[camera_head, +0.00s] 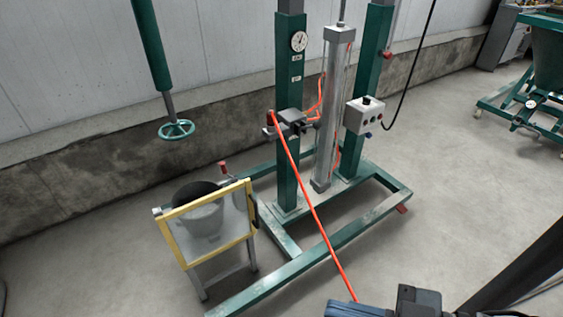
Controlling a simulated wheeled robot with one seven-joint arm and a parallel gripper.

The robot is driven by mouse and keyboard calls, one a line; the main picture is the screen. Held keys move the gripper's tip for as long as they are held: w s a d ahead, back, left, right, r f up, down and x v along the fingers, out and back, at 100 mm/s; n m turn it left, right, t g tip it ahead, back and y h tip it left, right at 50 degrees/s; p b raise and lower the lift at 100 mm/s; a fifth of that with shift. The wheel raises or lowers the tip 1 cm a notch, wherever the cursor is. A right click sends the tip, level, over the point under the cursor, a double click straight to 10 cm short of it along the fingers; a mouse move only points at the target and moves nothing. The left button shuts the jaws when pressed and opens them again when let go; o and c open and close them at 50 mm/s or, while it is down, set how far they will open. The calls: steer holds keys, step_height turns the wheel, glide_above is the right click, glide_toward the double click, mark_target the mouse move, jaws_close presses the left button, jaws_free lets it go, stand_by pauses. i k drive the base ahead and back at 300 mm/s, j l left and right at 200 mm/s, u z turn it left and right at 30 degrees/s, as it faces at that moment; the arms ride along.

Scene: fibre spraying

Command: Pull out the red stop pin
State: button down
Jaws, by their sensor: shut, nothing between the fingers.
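Several small red parts show on the green press stand, and I cannot tell for sure which is the stop pin. A small red knob (387,54) sticks out from the right side of the right green column (366,95). A red piece (223,168) stands at the left end of the base frame, behind the yellow-framed guard. Another red piece (402,209) is at the frame's right corner. My gripper is not visible in this view.
The yellow-framed guard (251,212) stands before a bucket (204,220). An orange hose (312,207) runs slanting from the stand to a blue and dark unit (358,310) at the bottom edge. A green handwheel (177,130) hangs at left.

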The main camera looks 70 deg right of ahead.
mark_target(388, 55)
steer(key=z, duration=1.65)
